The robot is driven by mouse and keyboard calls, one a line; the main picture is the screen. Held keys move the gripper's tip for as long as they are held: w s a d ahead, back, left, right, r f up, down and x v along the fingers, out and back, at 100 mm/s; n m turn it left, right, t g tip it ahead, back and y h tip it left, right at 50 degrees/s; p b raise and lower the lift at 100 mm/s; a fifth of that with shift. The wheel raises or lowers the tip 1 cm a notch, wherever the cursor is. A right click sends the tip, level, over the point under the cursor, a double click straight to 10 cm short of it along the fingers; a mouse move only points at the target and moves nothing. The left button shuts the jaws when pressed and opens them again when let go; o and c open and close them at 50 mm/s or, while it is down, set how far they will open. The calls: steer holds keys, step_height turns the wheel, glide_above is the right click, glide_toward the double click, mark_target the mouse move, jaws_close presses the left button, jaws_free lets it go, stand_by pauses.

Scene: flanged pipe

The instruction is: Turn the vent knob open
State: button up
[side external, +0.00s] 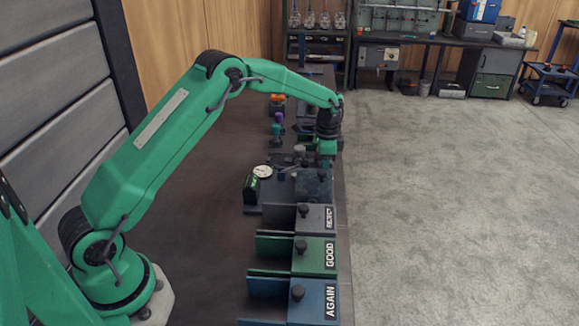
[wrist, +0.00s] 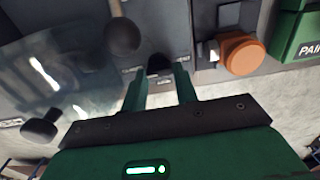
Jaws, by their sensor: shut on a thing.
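A small dark knob (wrist: 159,66), which I take to be the vent knob, sits between the tips of my gripper (wrist: 160,82) in the wrist view. The green fingers are shut on it, one on each side. In the side view my gripper (side external: 327,163) points down at the right side of the bench, just behind a dark blue-grey block (side external: 313,184). The knob cannot be made out there. I cannot tell how far the knob is turned.
A grey ball-ended lever (wrist: 122,37) and a black knob (wrist: 40,127) lie left of my fingers. An orange-brown cap (wrist: 242,54) is to the right. A white dial (side external: 262,171) and bins labelled GOOD (side external: 308,257) and AGAIN (side external: 310,301) stand along the bench.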

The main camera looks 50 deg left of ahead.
steer(key=shift+n, duration=0.4)
steer(key=n, duration=0.8)
steer(key=shift+a, duration=0.1)
steer(key=n, duration=0.4)
steer(key=shift+n, duration=0.3)
steer(key=n, duration=0.4)
steer(key=shift+a+n, duration=0.15)
steer(key=shift+n, duration=0.15)
steer(key=o, duration=1)
